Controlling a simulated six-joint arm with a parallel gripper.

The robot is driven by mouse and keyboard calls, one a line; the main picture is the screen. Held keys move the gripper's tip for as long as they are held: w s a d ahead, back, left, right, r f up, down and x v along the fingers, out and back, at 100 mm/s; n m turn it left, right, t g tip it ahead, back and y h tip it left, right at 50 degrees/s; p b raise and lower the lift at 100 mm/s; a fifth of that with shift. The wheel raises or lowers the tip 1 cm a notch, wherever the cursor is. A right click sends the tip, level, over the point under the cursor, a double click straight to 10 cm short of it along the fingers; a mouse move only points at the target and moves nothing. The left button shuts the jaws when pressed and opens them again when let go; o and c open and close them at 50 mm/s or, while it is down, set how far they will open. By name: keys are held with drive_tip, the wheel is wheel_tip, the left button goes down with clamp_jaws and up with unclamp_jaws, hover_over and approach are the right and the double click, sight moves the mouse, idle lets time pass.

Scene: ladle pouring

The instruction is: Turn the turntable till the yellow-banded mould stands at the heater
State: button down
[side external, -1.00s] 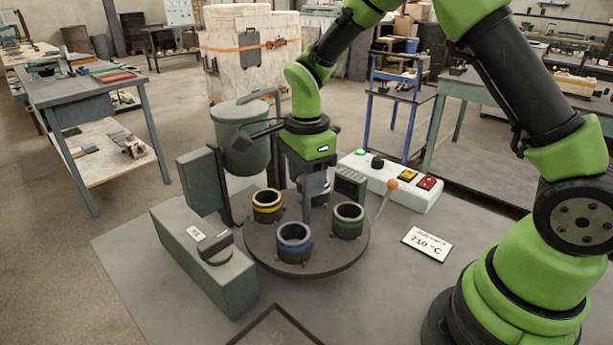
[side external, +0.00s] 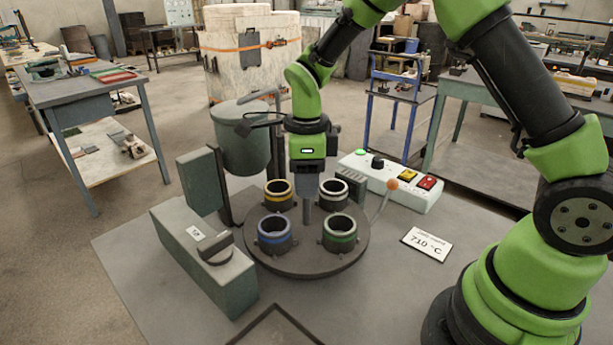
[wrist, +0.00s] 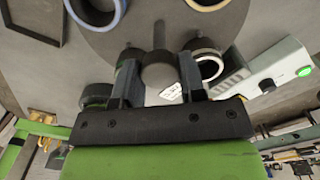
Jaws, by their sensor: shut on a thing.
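The round dark turntable (side external: 306,262) carries several dark cup-shaped moulds. The yellow-banded mould (side external: 278,194) is at its back left, the white-banded mould (side external: 333,193) at its back right. The blue-banded mould (side external: 274,234) is front left, the green-banded mould (side external: 340,234) front right. My gripper (side external: 307,192) points down over the turntable's middle, shut on the central post (side external: 307,211). The post's round top (wrist: 158,72) shows between the fingers in the wrist view. A finned block (side external: 350,186) stands beside the white-banded mould; I cannot tell whether it is the heater.
A grey-green box with a round knob (side external: 215,250) and an upright panel (side external: 200,183) stand left of the turntable. A large pot (side external: 241,150) is behind. A white control box (side external: 390,182), an orange-tipped lever (side external: 384,200) and a 710 °C card (side external: 427,243) are at right.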

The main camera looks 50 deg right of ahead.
drive_tip(key=shift+m, duration=1)
drive_tip(key=c, duration=0.7)
unclamp_jaws()
wheel_tip(320, 180, up, 10)
